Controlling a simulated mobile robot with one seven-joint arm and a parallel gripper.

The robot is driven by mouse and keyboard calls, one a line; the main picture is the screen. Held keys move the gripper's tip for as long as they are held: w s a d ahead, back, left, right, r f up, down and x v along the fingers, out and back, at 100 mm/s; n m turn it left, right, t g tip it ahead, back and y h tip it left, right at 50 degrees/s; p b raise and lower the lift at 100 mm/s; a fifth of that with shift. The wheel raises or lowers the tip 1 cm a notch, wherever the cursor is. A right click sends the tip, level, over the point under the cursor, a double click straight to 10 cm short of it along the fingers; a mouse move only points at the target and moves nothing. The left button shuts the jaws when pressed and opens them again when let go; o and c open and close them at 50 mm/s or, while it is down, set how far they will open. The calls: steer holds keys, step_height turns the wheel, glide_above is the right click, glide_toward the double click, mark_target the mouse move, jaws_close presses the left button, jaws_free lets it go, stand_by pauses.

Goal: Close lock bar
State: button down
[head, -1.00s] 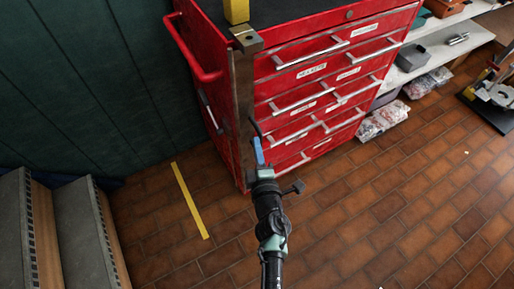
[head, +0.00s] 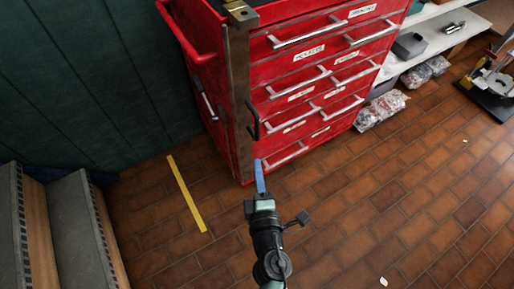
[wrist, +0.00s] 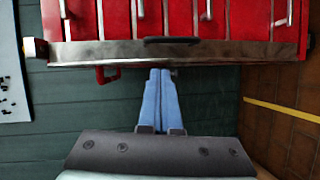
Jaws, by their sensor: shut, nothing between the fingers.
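The lock bar (head: 240,95) is a long, upright metal strip at the left front corner of the red tool chest (head: 205,95). A black handle (head: 253,121) sticks out from it. In the wrist view the lock bar (wrist: 100,53) runs across the picture, with its black handle (wrist: 171,40) near the middle. My gripper (head: 260,163) has blue fingers and is shut and empty. In the head view its tips appear below the handle. In the wrist view my gripper (wrist: 160,72) points at the bar; whether it touches cannot be told.
Several labelled drawers with silver handles (head: 305,32) fill the chest front. A red side handle (head: 188,40) juts out left. Grey steps (head: 80,225) stand at lower left, and a white shelf (head: 430,45) at right. Open tiled floor (head: 360,200) lies in front.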

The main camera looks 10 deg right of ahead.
step_height(320, 180, down, 4)
steer(key=a+b, duration=0.1)
steer(key=b, duration=0.4)
steer(key=m+t+h+b, duration=0.1)
steer(key=m+h+b, duration=0.15)
steer(key=b, duration=0.35)
glide_toward(257, 127)
steer(key=shift+n+h, duration=0.45)
steer(key=x, duration=0.7)
steer(key=shift+a+f, duration=0.1)
steer(key=shift+a, duration=0.2)
